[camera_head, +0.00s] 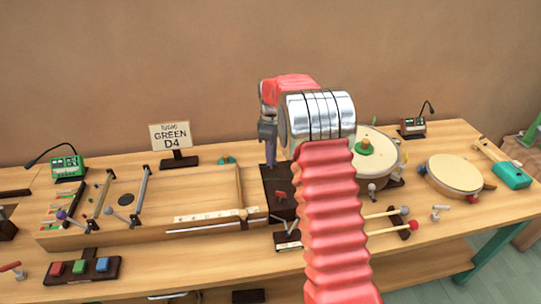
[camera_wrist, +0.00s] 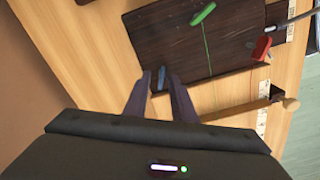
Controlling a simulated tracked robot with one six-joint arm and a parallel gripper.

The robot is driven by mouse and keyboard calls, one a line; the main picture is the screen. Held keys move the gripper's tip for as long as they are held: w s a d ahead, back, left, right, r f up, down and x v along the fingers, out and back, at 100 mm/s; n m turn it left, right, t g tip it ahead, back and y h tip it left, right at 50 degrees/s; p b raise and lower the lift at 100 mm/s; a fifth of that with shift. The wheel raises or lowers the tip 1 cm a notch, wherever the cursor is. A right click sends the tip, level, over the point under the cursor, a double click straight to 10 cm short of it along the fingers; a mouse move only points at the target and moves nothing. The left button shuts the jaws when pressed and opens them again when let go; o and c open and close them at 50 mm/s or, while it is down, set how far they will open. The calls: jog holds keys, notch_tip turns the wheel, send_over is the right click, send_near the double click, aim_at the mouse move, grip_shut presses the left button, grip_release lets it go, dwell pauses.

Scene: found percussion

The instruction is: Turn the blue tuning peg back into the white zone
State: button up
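The dark tuning board (camera_head: 284,215) stands at mid-table in the head view, partly behind my arm. It fills the upper middle of the wrist view (camera_wrist: 170,40). The blue peg (camera_wrist: 161,78) is at the board's near edge in the wrist view, between my fingertips. My gripper (camera_wrist: 160,80) is open, with a narrow gap showing beside the peg; contact cannot be made out. In the head view my gripper (camera_head: 269,160) points down at the board's back edge, and the blue peg is not distinguishable there. No white zone is discernible around the blue peg.
A green peg (camera_wrist: 203,13) and a red peg (camera_wrist: 262,48) stand on the same board. A wooden box with a white strip (camera_head: 215,214) lies to its left. The drum (camera_head: 372,150) and mallets (camera_head: 386,212) are to the right. A "GREEN D4" sign (camera_head: 171,136) stands behind.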

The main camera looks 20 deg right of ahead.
notch_tip(320, 180, up, 14)
jog(key=shift+f, duration=0.15)
dwell(0.7)
jog(key=shift+m, duration=0.3)
jog(key=s+a+f+m, duration=0.1)
jog(key=s+f+m, duration=0.2)
jog(key=f+m, duration=0.15)
jog(key=s+a+r+m+t, duration=0.1)
jog(key=s+a+r+t, duration=0.1)
jog(key=s, duration=1)
jog(key=s+a+r+m+t, duration=0.1)
jog(key=s+a+r, duration=0.3)
jog(key=s, duration=0.8)
jog(key=s+a+r+m+t, duration=0.2)
jog(key=s+a, duration=0.5)
jog(key=s, duration=0.5)
jog(key=shift+r+m+t, duration=0.3)
jog(key=shift+r+m, duration=0.35)
jog(key=shift+r, duration=0.05)
